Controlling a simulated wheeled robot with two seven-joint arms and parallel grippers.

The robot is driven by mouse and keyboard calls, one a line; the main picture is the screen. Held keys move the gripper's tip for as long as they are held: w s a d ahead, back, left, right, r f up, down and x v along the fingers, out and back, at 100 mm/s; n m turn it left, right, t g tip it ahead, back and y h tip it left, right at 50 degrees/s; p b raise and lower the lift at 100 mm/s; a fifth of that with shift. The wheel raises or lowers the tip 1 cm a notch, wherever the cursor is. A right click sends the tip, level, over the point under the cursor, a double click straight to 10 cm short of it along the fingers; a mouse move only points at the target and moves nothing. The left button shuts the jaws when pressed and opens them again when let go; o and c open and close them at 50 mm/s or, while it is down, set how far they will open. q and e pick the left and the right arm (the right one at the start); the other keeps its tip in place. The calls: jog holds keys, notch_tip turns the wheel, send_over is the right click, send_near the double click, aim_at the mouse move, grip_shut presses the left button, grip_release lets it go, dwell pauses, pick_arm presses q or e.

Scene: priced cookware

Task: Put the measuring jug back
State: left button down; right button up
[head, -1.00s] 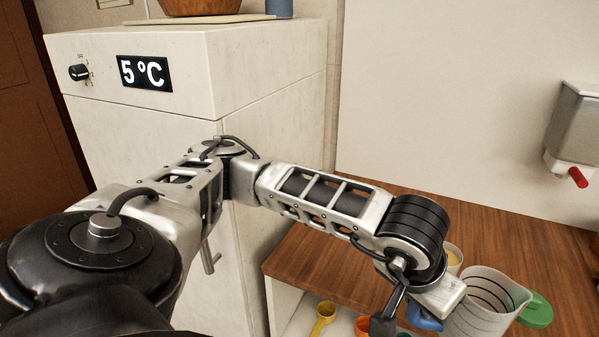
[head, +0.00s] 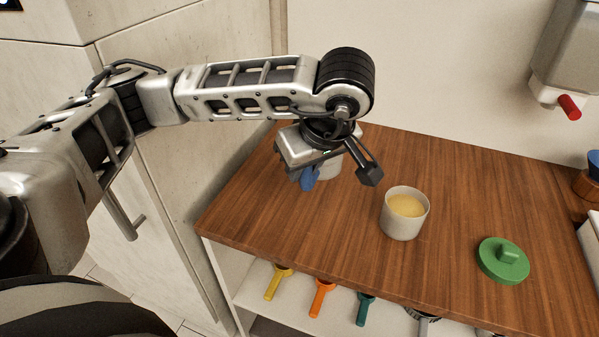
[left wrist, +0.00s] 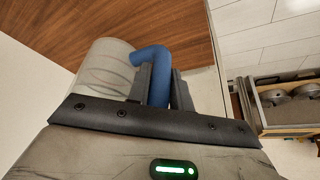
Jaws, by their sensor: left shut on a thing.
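The measuring jug (head: 329,168) is pale and translucent with a blue handle (head: 310,178). In the head view my left gripper (head: 312,170) hides most of it, over the left part of the wooden counter. In the left wrist view the jug (left wrist: 103,68) shows its ring markings, and its blue handle (left wrist: 154,62) is between the two dark fingers (left wrist: 158,86). The left gripper is shut on the handle. I cannot tell whether the jug's base touches the counter. My right gripper is not in view.
A pale cup (head: 403,216) with yellow contents stands right of the gripper. A green lid (head: 503,260) lies farther right on the counter (head: 460,190). Measuring scoops (head: 321,298) are below the front edge. The white cabinet (head: 170,120) stands left. Counter between cup and back wall is clear.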

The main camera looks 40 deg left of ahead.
pick_arm(q)
jog(key=w+a+f+b, duration=0.1)
jog(key=w+a+f, duration=0.1)
jog(key=a+f, duration=0.1)
jog(key=w+a+f, duration=0.2)
jog(key=a+f, duration=0.1)
jog(key=f, duration=0.2)
jog(key=w+a+f+b, duration=0.1)
jog(key=w+a+f, duration=0.1)
jog(key=a+f, duration=0.1)
jog(key=shift+w+a+f+b, duration=0.25)
jog(key=shift+w+f+b, duration=0.1)
jog(key=shift+f, duration=0.2)
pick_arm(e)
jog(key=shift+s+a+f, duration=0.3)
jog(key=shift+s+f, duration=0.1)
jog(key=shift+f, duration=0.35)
pick_arm(q)
jog(key=shift+f, duration=0.1)
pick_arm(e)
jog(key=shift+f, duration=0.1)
pick_arm(q)
jog(key=c, duration=1.3)
grip_release()
jog(key=shift+o, duration=0.2)
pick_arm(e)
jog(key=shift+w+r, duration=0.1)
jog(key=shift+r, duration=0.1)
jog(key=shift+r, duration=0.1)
